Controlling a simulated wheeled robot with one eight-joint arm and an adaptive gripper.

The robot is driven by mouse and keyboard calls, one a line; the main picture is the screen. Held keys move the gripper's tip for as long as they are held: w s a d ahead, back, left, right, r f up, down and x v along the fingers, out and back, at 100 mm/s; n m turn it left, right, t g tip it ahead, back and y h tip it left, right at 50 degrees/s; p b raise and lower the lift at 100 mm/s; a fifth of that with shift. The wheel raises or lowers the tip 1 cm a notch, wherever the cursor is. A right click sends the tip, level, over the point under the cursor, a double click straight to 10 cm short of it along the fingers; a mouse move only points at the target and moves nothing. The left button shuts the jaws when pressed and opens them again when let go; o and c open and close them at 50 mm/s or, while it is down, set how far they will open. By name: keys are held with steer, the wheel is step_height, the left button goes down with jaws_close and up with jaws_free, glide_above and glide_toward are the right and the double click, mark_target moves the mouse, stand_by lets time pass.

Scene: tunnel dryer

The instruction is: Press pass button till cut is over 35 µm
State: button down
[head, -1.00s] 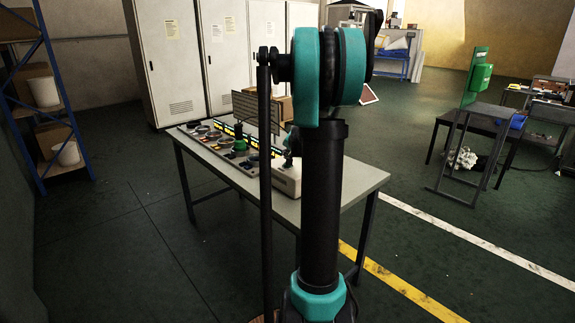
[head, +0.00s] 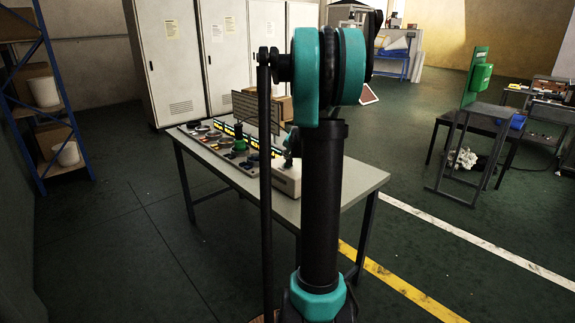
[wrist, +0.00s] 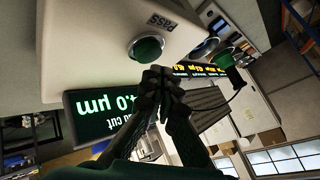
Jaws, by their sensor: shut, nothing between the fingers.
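In the head view the white box (head: 288,182) stands on the table, partly behind my arm. My gripper is not clearly visible there.
A control panel (head: 215,150) with several knobs and lit yellow readouts lies along the table (head: 345,190), left of the box. A dark upright panel (head: 258,110) stands behind. Grey cabinets (head: 175,60) line the back. Floor right of the table is open.

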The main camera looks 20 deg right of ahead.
steer(key=shift+f, duration=0.3)
steer(key=shift+f, duration=0.5)
stand_by(0.7)
steer(key=shift+r, duration=0.95)
steer(key=shift+r, duration=2.5)
